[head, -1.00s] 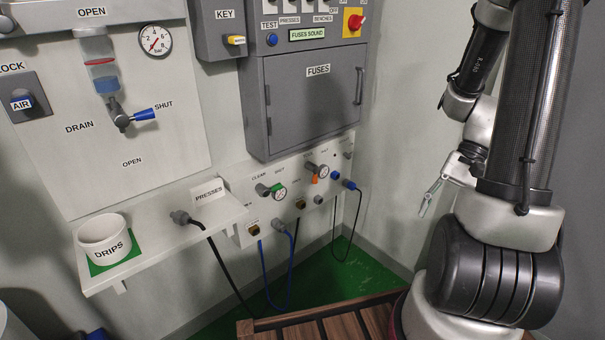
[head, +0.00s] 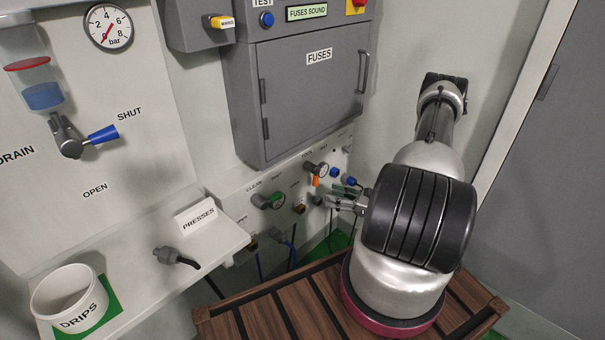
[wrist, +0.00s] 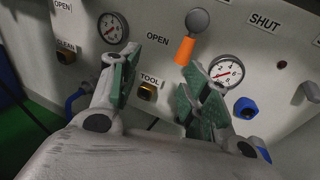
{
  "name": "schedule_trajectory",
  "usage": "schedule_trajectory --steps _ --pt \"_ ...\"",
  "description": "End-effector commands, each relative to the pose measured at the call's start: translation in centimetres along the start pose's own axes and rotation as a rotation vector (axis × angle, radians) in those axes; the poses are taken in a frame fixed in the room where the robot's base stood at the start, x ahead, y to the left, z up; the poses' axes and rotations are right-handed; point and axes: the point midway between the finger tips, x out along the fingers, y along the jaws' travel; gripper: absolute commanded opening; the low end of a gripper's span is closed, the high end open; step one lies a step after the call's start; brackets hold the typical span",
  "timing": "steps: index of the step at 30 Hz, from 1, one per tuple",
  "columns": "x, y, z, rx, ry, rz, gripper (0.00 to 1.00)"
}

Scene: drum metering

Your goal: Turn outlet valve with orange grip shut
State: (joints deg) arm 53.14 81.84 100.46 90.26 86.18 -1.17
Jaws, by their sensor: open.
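The outlet valve's orange grip (wrist: 184,50) hangs down and slightly left from a grey round hub (wrist: 197,20) in the wrist view. An OPEN label (wrist: 157,38) is at its left and a SHUT label (wrist: 264,22) at its right. In the head view the orange grip (head: 316,182) shows small on the low panel. My gripper (wrist: 165,72) is open and empty, its green-padded fingers facing the panel. The grip is beyond the fingertips, above the right finger and apart from the left one. Contact with the right finger cannot be told. My gripper also shows in the head view (head: 343,197).
A gauge (wrist: 227,71) is right of the grip, with a blue fitting (wrist: 245,107) below. A brass TOOL outlet (wrist: 147,92) lies between the fingers. A green-grip valve (head: 273,200) is further left. The grey fuse cabinet (head: 300,105) overhangs the panel.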

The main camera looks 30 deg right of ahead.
Motion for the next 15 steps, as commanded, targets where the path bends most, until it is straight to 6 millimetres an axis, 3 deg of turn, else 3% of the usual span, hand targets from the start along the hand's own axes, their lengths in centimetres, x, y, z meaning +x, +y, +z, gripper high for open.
schedule_trajectory --steps 5,8,15 --pt "0.7 -2.9 1.3 -0.014 -0.055 -0.097 0.47" --pt "1.6 -3.0 1.8 -0.017 -0.070 -0.098 0.47" --pt "5.6 -3.2 2.0 -0.018 -0.069 -0.094 0.47"
